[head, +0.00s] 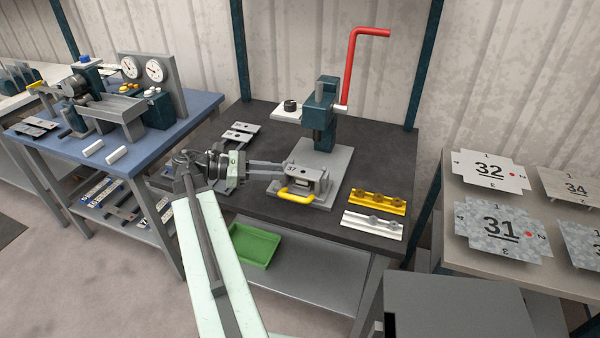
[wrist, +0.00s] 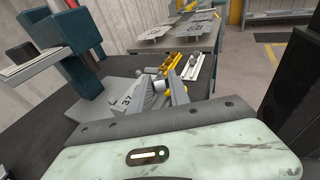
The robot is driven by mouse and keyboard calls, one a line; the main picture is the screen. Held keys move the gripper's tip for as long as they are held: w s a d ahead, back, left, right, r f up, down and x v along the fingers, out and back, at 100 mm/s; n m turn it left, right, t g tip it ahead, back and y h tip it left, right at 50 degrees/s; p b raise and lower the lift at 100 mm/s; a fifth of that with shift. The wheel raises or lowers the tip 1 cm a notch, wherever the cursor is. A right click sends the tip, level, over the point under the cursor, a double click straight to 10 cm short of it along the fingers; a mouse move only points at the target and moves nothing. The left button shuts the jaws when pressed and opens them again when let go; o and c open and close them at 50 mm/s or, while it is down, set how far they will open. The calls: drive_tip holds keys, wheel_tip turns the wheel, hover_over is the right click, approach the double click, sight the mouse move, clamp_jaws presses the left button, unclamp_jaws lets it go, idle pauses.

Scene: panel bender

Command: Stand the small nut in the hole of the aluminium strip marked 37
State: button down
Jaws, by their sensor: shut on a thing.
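The aluminium strip marked 37 (head: 292,171) lies on the press's grey base, behind the yellow handle; its number also shows in the wrist view (wrist: 126,101). My gripper (head: 286,168) reaches in from the left, its fingertips above or beside the strip's marked end. In the wrist view the fingers (wrist: 163,90) are close together, with a small pale thing between them. It seems to be the small nut (wrist: 159,86), mostly hidden by the fingers. The strip's hole cannot be made out. I cannot tell whether the nut touches the strip.
The teal press (head: 319,105) with a red crank (head: 352,60) stands just behind the strip. A yellow handle (head: 297,197) sticks out in front. A yellow rail (head: 394,208) and a silver rail (head: 360,225) carry nuts at right. More strips (head: 240,132) lie back left. Bare bench shows front left.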

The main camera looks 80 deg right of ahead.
hover_over(298, 172)
drive_tip(key=shift+w+a+f+b, duration=0.25)
drive_tip(key=shift+a+f+b, duration=0.1)
drive_tip(key=shift+f, duration=0.1)
drive_tip(key=f+b, duration=0.4)
drive_tip(key=shift+s+d, duration=0.2)
drive_tip(key=shift+d, duration=0.1)
drive_tip(key=shift+r, duration=0.2)
drive_tip(key=shift+f, duration=0.15)
drive_tip(key=c, duration=1.2)
unclamp_jaws()
drive_tip(key=shift+c, duration=0.2)
